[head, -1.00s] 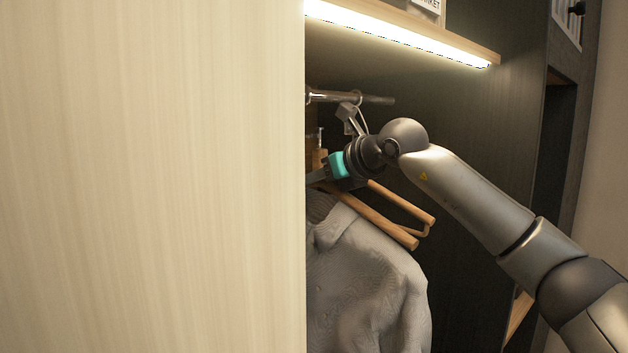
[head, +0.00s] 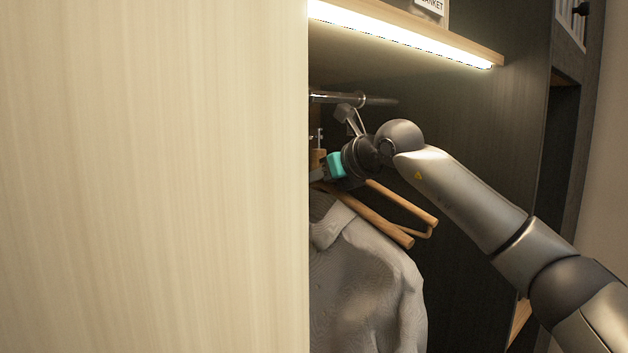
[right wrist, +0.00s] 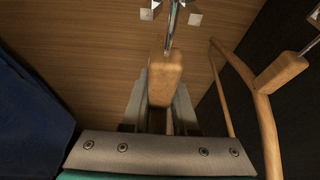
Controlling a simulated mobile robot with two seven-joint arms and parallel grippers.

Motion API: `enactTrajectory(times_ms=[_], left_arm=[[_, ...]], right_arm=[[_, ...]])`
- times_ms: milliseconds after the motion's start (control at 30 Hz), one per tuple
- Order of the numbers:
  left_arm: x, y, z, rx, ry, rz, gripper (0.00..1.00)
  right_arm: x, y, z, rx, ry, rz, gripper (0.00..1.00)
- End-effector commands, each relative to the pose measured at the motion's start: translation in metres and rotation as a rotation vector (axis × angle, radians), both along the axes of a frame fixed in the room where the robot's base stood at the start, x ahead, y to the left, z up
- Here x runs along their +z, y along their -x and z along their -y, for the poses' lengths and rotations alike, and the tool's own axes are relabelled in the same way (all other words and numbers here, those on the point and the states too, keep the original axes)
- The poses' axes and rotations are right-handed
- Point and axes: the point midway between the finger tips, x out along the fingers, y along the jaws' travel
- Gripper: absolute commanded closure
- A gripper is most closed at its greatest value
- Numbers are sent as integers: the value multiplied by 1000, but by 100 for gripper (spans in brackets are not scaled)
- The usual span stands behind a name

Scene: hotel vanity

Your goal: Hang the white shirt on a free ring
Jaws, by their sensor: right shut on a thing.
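The white shirt (head: 365,285) looks light grey and hangs in the closet below my right gripper in the head view, partly hidden by the pale panel at left. My right gripper (head: 318,176) is at the top of a wooden hanger; its fingertips are partly hidden there. In the right wrist view my right gripper (right wrist: 159,108) is shut on the hanger's wooden neck (right wrist: 165,78). A metal hook stem (right wrist: 172,28) rises from it toward shiny metal pieces (right wrist: 195,18). I cannot tell whether the hook is in a ring. The rail (head: 335,97) carries a ring (head: 362,99). My left gripper is out of view.
A large pale wood panel (head: 150,180) blocks the left half of the head view. A lit shelf (head: 420,30) is above the rail. A bare wooden hanger (right wrist: 262,110) is close at right in the wrist view. Dark blue cloth (right wrist: 30,120) is at left.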

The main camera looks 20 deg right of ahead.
Motion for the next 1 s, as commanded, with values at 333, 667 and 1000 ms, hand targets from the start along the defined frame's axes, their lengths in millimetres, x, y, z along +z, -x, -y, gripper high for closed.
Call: enactTrajectory(times_ms=[333,667,1000], left_arm=[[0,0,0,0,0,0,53],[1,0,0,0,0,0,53],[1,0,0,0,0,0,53]], right_arm=[[2,-7,-2,0,-1,4,100],[2,-12,-4,-1,0,4,100],[2,-12,-4,-1,0,4,100]])
